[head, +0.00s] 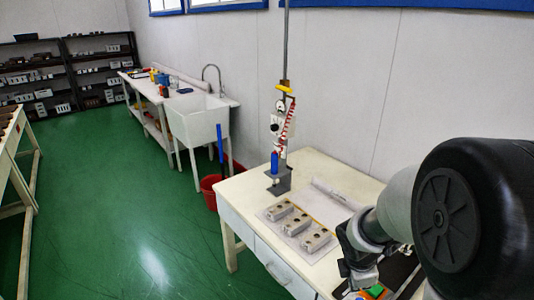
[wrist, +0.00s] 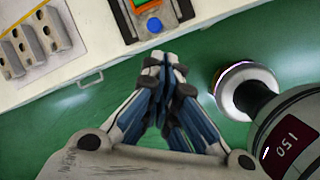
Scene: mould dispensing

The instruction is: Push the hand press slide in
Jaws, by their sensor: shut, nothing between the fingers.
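What looks like the hand press (wrist: 128,20) stands at the table's front edge at the top of the wrist view, with a dark base, a grey frame and a green and orange piece. A round blue knob (wrist: 155,25) sits on its near end, probably on the slide. The press is cut off by the top of the picture. In the head view only a green and orange part (head: 375,291) shows beside my arm. My gripper (wrist: 161,60) is shut and empty. Its tips lie just below the blue knob in the picture, with a small gap showing.
Several grey mould blocks (head: 300,229) lie on a sheet on the white table (head: 235,188); some show in the wrist view (wrist: 35,42). A stand with a blue bottle (head: 275,164) is behind them. A sink (head: 200,120) and red bucket (head: 208,190) are beyond. Green floor is open at left.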

